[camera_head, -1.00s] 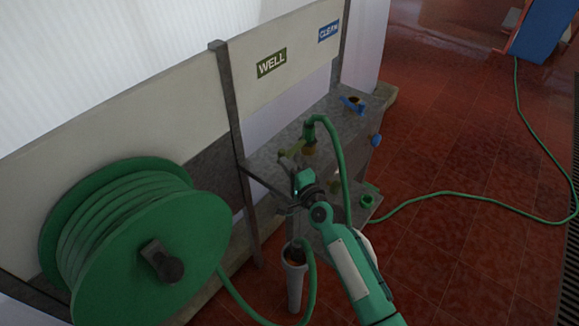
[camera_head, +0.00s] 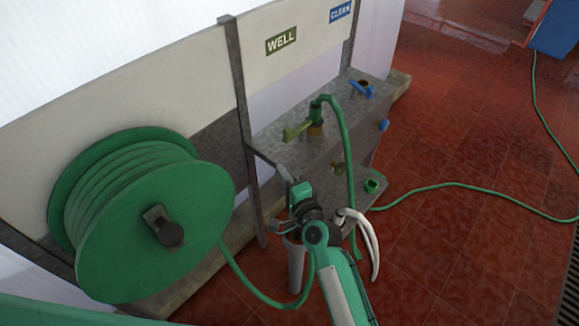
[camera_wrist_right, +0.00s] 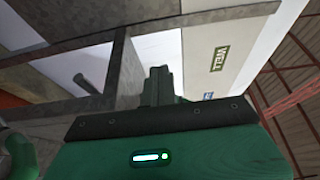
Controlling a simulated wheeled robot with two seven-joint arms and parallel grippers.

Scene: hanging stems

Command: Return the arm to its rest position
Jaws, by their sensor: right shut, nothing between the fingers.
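My right arm, green and dark grey, comes up from the bottom of the head view. My right gripper (camera_head: 284,173) is at its upper end, just in front of the metal bench's front edge and below the tap with the olive handle. In the right wrist view the gripper's dark fingers (camera_wrist_right: 158,86) are together and empty. My left gripper is out of view; a green strip in the head view's bottom left corner may be part of my left arm.
A hose reel (camera_head: 150,228) stands left. The tap (camera_head: 316,118) with a green hose is on the metal bench (camera_head: 270,150), near a blue tap (camera_head: 364,88). A grey post (camera_head: 243,120) is close to my gripper. Red tiled floor (camera_head: 470,240) on the right is mostly free, crossed by a hose.

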